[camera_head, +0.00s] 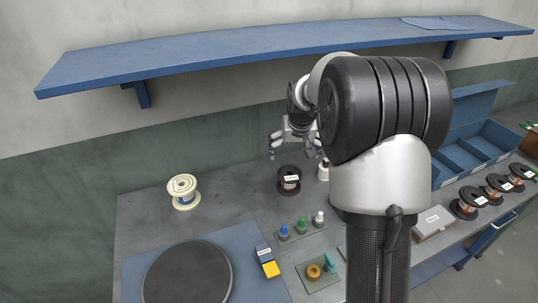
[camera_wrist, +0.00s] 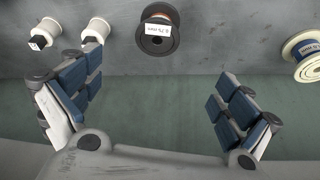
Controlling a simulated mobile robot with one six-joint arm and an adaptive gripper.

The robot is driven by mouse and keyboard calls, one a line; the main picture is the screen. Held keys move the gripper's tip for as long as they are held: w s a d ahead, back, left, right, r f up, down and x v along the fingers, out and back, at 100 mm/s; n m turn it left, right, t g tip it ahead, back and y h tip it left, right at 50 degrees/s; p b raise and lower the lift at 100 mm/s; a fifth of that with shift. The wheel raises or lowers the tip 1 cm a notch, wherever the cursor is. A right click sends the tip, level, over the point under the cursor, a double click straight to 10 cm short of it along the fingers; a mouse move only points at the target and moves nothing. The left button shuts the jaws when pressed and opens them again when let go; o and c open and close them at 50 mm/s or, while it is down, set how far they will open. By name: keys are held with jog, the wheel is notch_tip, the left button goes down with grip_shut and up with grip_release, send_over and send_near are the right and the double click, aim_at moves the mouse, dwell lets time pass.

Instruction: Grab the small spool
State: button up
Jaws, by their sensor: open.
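Two small white spools stand close together at the upper left of the wrist view, the nearer one (camera_wrist: 45,34) with a dark-marked label and the other (camera_wrist: 96,31) beside the left finger's tip. In the head view a small white spool (camera_head: 323,172) shows beside my arm, which partly hides that area. A larger black spool with copper wire (camera_head: 289,178) stands left of it; it also shows at top middle in the wrist view (camera_wrist: 157,40). My gripper (camera_head: 295,149) is open and empty above the bench, its fingers spread wide in the wrist view (camera_wrist: 158,80).
A cream spool (camera_head: 183,193) stands at the left; the wrist view shows it at right (camera_wrist: 306,54). Several black spools (camera_head: 468,204) stand at right. A blue shelf (camera_head: 250,52) hangs above.

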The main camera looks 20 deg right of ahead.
jog(key=b, duration=0.4)
send_over(290, 174)
jog(key=s, duration=0.3)
jog(key=f, duration=1.3)
jog(key=shift+w+a+f, duration=0.1)
jog(key=shift+w+a, duration=0.05)
jog(key=shift+a, duration=0.2)
jog(key=x, duration=0.1)
jog(key=b+x, duration=0.1)
jog(key=x, duration=0.3)
jog(key=shift+a+f+b, duration=0.25)
jog(key=shift+a+b, duration=0.05)
jog(key=shift+b, duration=0.1)
jog(key=shift+r, duration=0.15)
jog(key=shift+c, duration=0.6)
jog(key=c, duration=1.5)
jog(key=shift+c, duration=0.4)
